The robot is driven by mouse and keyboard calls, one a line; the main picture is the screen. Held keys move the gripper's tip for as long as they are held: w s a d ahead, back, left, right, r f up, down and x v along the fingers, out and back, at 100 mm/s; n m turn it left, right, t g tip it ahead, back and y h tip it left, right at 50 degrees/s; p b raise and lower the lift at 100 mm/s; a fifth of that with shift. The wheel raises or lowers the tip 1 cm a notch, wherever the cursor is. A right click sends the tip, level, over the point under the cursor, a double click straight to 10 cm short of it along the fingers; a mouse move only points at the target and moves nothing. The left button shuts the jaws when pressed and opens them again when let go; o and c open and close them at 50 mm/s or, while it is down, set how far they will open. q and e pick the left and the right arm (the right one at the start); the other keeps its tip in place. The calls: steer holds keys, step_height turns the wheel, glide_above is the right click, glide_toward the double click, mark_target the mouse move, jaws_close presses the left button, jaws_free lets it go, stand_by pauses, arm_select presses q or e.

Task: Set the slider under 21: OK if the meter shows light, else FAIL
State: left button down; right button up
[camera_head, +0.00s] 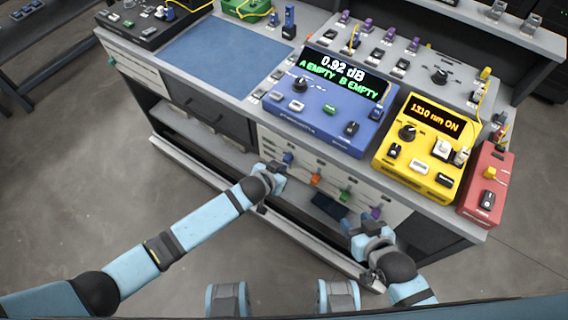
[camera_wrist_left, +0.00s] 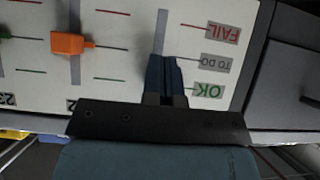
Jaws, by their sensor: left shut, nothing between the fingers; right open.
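The slider panel (camera_head: 330,188) is on the bench front. Its blue slider knob (camera_head: 288,158) is at my left gripper (camera_head: 279,168). In the left wrist view the left gripper (camera_wrist_left: 166,75) is shut, with its fingers over a slot beside the OK label (camera_wrist_left: 208,92), just below TO DO (camera_wrist_left: 215,64). FAIL (camera_wrist_left: 211,33) is at the slot's other end. The slot's number and knob cannot be made out there. The blue device (camera_head: 318,115) displays "0.92 dB, A EMPTY, B EMPTY". My right gripper (camera_head: 368,226) is open and empty, low in front of the panel.
An orange knob (camera_wrist_left: 72,43) and a green knob (camera_wrist_left: 4,37) are on neighbouring slots; a purple one (camera_head: 376,212) is farther right. The yellow box (camera_head: 430,150) displays "1310 nm ON". A red box (camera_head: 487,185) stands beside it. The blue mat (camera_head: 225,55) is clear.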

mark_target(286, 159)
arm_select(q)
steer(key=r, duration=0.1)
steer(key=w+r, duration=0.1)
steer(key=d+r, duration=0.1)
steer(key=shift+w+d+r, duration=0.1)
steer(key=shift+w+r, duration=0.05)
steer(key=shift+w, duration=0.2)
steer(key=shift+f, duration=0.7)
steer(key=shift+s+a+p, duration=0.3)
steer(key=shift+s+p, duration=0.1)
steer(key=shift+s, duration=0.05)
steer(key=s+a+f+p, duration=0.1)
steer(key=s+a+p, duration=0.1)
steer(key=s, duration=0.3)
steer(key=shift+a+f+p, duration=0.15)
steer(key=shift+a+p, duration=0.25)
steer(key=shift+a, duration=0.4)
